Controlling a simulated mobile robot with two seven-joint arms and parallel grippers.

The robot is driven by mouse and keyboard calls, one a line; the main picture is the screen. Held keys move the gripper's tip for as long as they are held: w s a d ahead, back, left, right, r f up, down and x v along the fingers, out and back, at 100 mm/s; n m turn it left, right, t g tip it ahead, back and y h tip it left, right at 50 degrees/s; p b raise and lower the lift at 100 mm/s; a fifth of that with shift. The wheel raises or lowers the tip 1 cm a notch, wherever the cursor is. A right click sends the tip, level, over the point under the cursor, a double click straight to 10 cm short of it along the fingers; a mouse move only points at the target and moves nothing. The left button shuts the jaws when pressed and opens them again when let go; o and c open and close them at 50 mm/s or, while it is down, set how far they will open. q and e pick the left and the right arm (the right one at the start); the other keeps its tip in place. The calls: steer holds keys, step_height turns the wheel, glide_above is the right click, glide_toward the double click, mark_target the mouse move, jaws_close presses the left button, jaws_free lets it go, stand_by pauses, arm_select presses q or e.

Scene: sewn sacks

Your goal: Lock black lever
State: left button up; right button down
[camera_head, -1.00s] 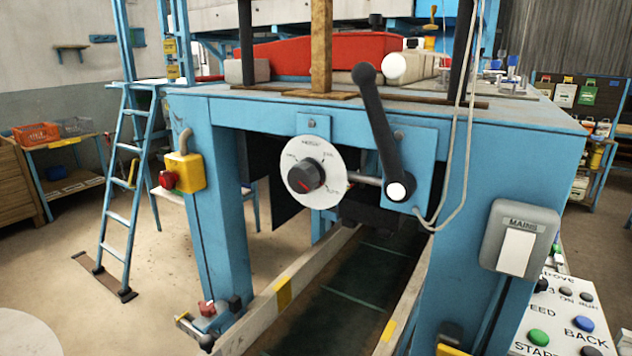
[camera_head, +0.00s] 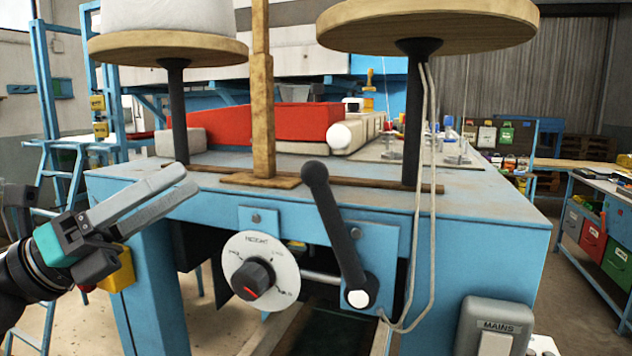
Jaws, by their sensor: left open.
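The black lever (camera_head: 337,222) is on the front of the blue machine, right of centre. It has a round knob at its top end and tilts up and to the left from a pivot with a white cap. My left gripper (camera_head: 190,182) comes in from the left, open and empty, its two grey fingers pointing up and to the right. It is well left of the lever, apart from it, with the white dial between them lower down. My right gripper is not in view.
The white dial (camera_head: 260,271) with a black knob sits left of the lever. A wooden post (camera_head: 263,100) and two round wooden spool plates stand above the blue table (camera_head: 480,206). A pale cord (camera_head: 429,190) hangs right of the lever. A grey MAINS switch box (camera_head: 497,325) is lower right.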

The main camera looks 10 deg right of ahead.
mark_target(320, 186)
arm_select(q)
steer(key=s+d+m+g+y, duration=0.1)
steer(key=s+m+g+y, duration=0.4)
steer(key=m, duration=0.3)
steer(key=d+p, duration=0.1)
steer(key=d, duration=0.4)
steer(key=d+p, duration=0.2)
steer(key=d, duration=0.3)
steer(key=d+p, duration=0.2)
steer(key=d, duration=0.3)
steer(key=shift+w+r, duration=0.4)
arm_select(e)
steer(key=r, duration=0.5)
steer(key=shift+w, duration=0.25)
arm_select(q)
jaws_close()
